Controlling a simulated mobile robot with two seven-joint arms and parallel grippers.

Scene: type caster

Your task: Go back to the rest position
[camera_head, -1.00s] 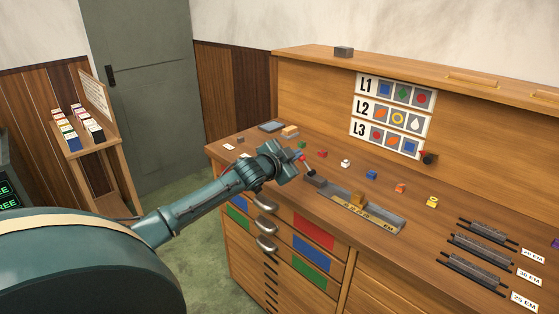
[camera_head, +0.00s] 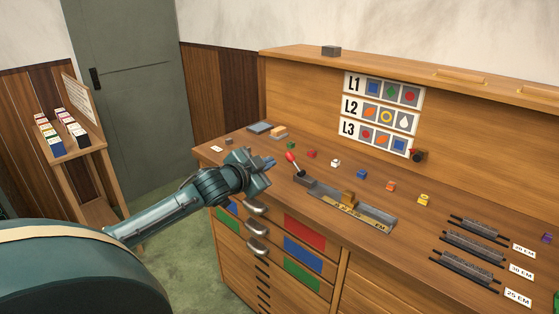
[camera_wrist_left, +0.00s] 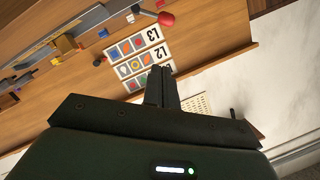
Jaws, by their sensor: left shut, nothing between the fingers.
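My left gripper (camera_head: 269,162) is shut and empty in the head view. It is above the left part of the wooden workbench (camera_head: 225,151), just left of the red-knobbed lever (camera_head: 291,158). The left wrist view shows its closed fingers (camera_wrist_left: 161,88) pointing toward the bench's back panel and the sign with rows L1, L2 and L3. The red knob (camera_wrist_left: 166,19) shows past the fingers there, apart from them. My right gripper is not in view.
Several small coloured blocks lie along the bench, such as a yellow one (camera_head: 424,200). A grey tray (camera_head: 380,221) sits near the front edge, and dark racks (camera_head: 470,247) stand at right. A sign (camera_head: 381,105) hangs on the back panel. A small wooden stand (camera_head: 82,160) is at left.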

